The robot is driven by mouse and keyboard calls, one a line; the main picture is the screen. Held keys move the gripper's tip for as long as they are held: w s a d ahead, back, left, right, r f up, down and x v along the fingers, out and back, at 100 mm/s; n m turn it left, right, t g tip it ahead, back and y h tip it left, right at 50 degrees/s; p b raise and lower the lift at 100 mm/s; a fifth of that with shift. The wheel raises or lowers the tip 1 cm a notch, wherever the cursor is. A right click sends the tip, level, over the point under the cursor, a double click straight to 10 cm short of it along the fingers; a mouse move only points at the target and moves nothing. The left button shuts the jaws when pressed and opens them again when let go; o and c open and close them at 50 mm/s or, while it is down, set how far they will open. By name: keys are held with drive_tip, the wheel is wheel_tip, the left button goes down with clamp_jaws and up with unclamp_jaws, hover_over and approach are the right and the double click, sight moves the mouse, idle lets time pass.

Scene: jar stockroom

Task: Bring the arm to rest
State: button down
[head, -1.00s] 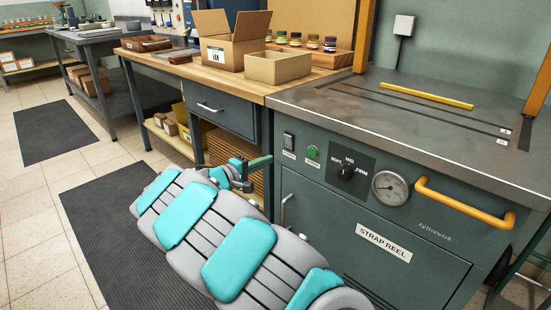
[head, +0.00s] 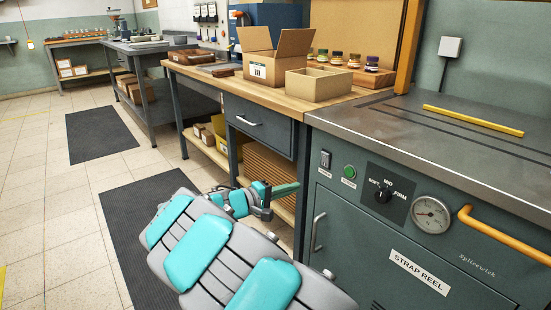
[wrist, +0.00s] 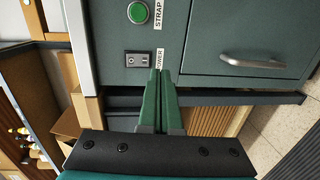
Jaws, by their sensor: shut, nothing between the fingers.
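My gripper (head: 285,191) is shut and empty. In the head view it is at the end of my grey and turquoise arm, in front of the wooden bench and close to the left side of the strap reel machine (head: 420,235). In the wrist view its two green fingers (wrist: 160,100) lie together, with the machine's front panel beyond them. I cannot tell how far the fingertips are from the panel.
A wooden bench (head: 200,73) holds an open cardboard box (head: 258,68), a smaller box (head: 318,84) and several jars (head: 338,60). The machine has an orange handle (head: 495,232). Dark mats (head: 150,200) lie on the tiled floor, which is open at the left.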

drive_tip(key=s+d+r+m+g, duration=0.3)
drive_tip(key=s+d+g, duration=0.2)
drive_tip(key=s+d, duration=0.5)
drive_tip(key=s+d+f+m+g+y, duration=0.2)
drive_tip(key=s+d+m+g+y, duration=0.15)
drive_tip(key=s+d, duration=0.8)
drive_tip(key=s+a+f+g+y, duration=0.1)
drive_tip(key=s+a+f+y, duration=0.1)
drive_tip(key=s, duration=0.5)
drive_tip(key=s+a+f+g+y, duration=0.1)
drive_tip(key=s+a+g+y, duration=0.15)
drive_tip(key=s, duration=0.45)
drive_tip(key=s+a+f+t+y, duration=0.1)
drive_tip(key=s+a+f+y, duration=0.1)
drive_tip(key=s+a+y, duration=0.4)
drive_tip(key=s+a, duration=0.3)
drive_tip(key=s, duration=0.2)
drive_tip(key=shift+s+f, duration=0.25)
drive_tip(key=shift+f, duration=0.15)
